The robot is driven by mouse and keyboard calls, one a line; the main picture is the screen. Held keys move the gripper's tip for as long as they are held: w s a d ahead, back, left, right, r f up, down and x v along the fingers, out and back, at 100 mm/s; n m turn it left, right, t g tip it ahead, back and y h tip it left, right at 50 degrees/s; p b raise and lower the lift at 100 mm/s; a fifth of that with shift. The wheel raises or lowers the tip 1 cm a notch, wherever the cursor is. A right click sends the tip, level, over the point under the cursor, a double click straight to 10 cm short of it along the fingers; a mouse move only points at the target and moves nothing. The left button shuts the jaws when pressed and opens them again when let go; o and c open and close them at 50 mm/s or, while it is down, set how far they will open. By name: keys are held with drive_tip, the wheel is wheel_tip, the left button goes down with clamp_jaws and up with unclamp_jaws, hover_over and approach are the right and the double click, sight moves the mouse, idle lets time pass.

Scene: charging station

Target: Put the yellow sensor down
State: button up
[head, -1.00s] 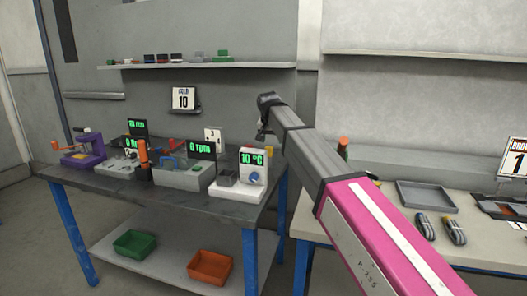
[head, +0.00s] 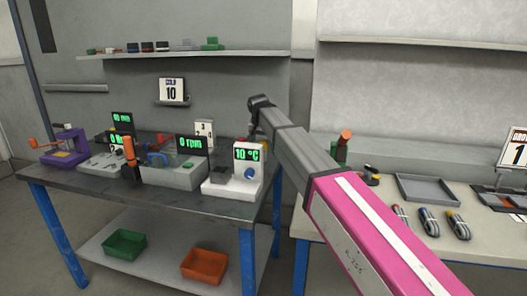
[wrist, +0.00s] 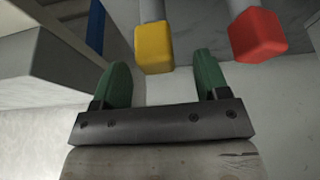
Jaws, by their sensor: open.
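In the wrist view, the yellow sensor (wrist: 154,48) shows as a yellow block with a grey stem behind it. My gripper (wrist: 161,62) has two green fingers spread apart. The yellow block lies at the gap between the fingertips, with clear space on both sides, so the fingers do not visibly grip it. In the head view, the end of my arm (head: 254,128) is over the right end of the dark bench, close to the white 10 °C device (head: 240,182).
A red block (wrist: 257,36) on a similar stem is right of the yellow one in the wrist view. The dark bench (head: 92,184) carries several instruments. A right-hand bench holds a grey tray (head: 428,188) and cable bundles. A shelf (head: 240,53) runs above.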

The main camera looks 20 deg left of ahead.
drive_tip(key=x, duration=0.4)
drive_tip(key=shift+w+d+f, duration=0.1)
drive_tip(key=shift+d+f, duration=0.05)
drive_tip(key=shift+f, duration=0.25)
drive_tip(key=c, duration=1.1)
drive_tip(key=shift+r, duration=0.15)
